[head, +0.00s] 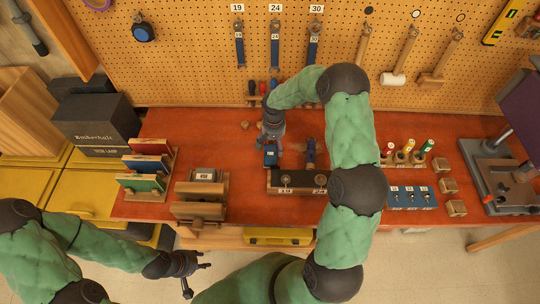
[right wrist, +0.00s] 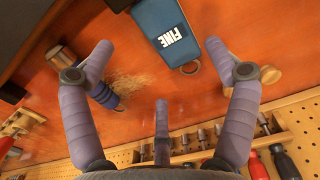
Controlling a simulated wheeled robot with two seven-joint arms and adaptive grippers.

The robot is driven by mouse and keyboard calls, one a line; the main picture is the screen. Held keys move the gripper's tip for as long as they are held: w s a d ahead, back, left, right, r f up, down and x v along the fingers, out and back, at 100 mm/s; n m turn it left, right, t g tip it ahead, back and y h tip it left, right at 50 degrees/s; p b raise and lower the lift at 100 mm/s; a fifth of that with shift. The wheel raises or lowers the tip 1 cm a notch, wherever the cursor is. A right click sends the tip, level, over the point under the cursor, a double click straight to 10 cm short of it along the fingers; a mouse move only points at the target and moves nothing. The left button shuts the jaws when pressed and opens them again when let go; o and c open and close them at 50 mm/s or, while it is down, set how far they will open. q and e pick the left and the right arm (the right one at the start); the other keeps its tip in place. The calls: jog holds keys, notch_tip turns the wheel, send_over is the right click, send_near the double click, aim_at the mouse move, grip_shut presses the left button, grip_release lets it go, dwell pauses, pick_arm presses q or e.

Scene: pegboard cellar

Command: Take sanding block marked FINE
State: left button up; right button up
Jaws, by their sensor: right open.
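My left gripper (head: 198,271) is open and empty, low in front of the bench.
A dark wooden rack (head: 296,182) stands just in front of the block. A blue and wood tool (head: 310,152) stands to its right. A clamp-like wooden stand (head: 200,196) and a rack of coloured boards (head: 148,165) are to the left. The pegboard (head: 190,50) rises behind.

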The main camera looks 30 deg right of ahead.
aim_at(273, 153)
jog(key=shift+w+d+f+p, duration=0.1)
jog(key=shift+w+f+p, duration=0.1)
jog(key=shift+f, duration=1.7)
jog(key=shift+w+d+f+p, duration=0.1)
jog(key=shift+f+p, duration=0.1)
jog(key=shift+f, duration=1.65)
jog(key=shift+c, duration=0.3)
jog(key=c, duration=0.9)
